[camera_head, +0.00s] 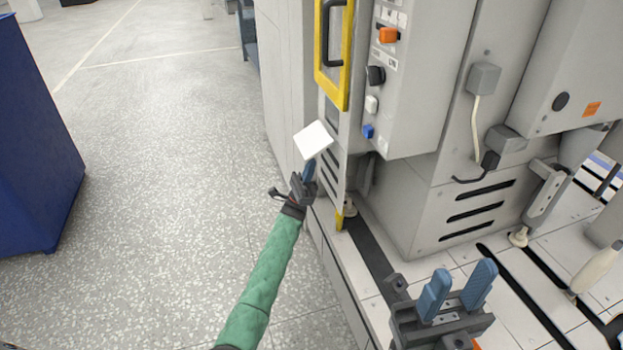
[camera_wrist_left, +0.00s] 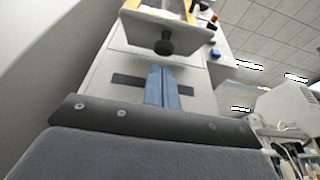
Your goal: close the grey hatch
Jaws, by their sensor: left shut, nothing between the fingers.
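A pale flat square plate (camera_head: 313,141), which looks like the grey hatch, juts from the machine's left side in the head view. In the left wrist view a pale flap (camera_wrist_left: 145,32) with a round black knob (camera_wrist_left: 165,44) is above my fingers; I take it for the same hatch, standing open. My left gripper (camera_head: 309,168) is shut and empty, just below the plate; whether it touches cannot be told. Its blue fingers (camera_wrist_left: 164,72) are together, before a panel with a dark slot (camera_wrist_left: 127,80). My right gripper (camera_head: 458,291) is open and empty, at the lower right.
The machine's yellow-edged door (camera_head: 344,90) with a black handle and the control panel (camera_head: 385,75) with several knobs are right of the plate. A slotted white deck (camera_head: 440,255) lies below. A blue cabinet (camera_head: 35,140) stands far left. The speckled floor (camera_head: 170,170) between is clear.

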